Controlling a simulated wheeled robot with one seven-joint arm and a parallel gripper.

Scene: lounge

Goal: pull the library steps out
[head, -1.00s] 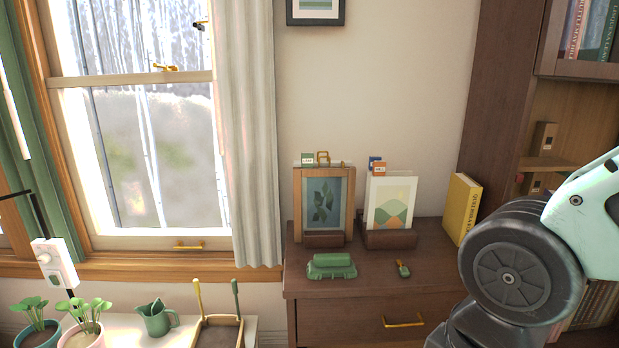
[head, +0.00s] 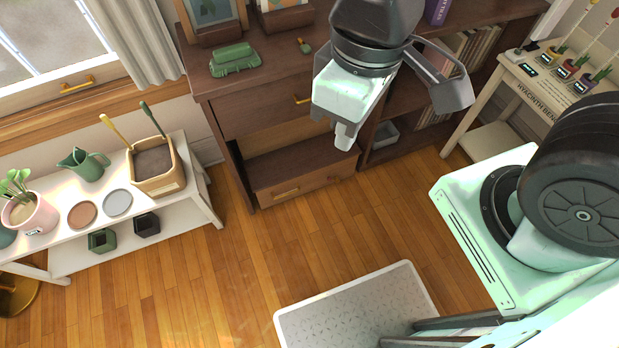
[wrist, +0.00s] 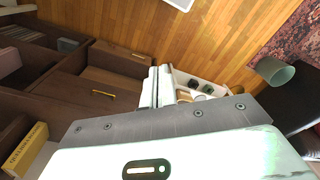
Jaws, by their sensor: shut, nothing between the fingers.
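I cannot identify the library steps for certain.
The dark cabinet (head: 235,110) has a brass-handled drawer and a low wooden front (head: 305,185) under an open recess. The hyacinth bench (head: 545,90) holds potted bulbs. A white plant bench (head: 60,225) stands at left. The wooden floor (head: 250,260) between is clear.

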